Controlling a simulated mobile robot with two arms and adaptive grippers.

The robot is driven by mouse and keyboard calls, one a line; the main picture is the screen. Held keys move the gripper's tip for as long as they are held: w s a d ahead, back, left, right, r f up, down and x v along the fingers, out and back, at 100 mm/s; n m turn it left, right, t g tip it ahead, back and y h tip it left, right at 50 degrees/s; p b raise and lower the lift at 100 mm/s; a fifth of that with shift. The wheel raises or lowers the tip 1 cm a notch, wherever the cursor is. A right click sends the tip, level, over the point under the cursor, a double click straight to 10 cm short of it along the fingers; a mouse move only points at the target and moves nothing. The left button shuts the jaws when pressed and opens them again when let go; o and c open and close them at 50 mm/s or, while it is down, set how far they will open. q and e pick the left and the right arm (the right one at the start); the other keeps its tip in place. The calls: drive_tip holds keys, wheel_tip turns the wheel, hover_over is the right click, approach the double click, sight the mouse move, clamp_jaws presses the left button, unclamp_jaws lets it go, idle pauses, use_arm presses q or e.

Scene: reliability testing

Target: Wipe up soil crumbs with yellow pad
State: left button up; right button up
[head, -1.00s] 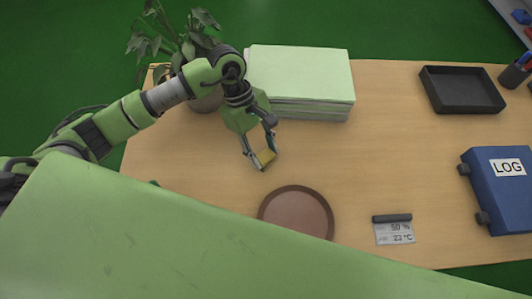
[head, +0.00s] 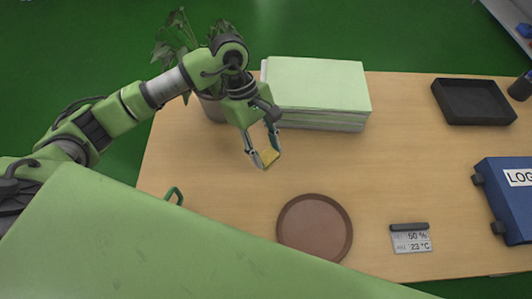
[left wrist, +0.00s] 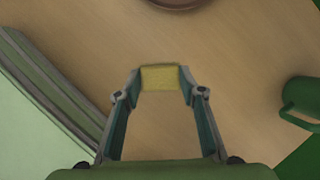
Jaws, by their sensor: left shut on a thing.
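My left gripper (head: 264,160) is shut on the yellow pad (head: 270,157), above the wooden table (head: 400,160) and just in front of the stacked pale green sheets. In the left wrist view the yellow pad (left wrist: 161,78) sits between the two fingertips of the left gripper (left wrist: 161,80). I cannot tell whether the pad touches the table. No soil crumbs can be made out. My right gripper is not in view.
A brown round saucer (head: 315,230) lies near the front. A potted plant (head: 180,45) stands behind my left arm, beside the paper stack (head: 318,85). A green mug (left wrist: 305,100) shows right in the left wrist view. A black tray (head: 474,100), small display (head: 411,239) and blue binder (head: 508,200) are right.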

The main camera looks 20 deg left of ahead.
use_arm(q)
drive_tip(key=shift+r+p, duration=0.45)
drive_tip(key=shift+r, duration=1.05)
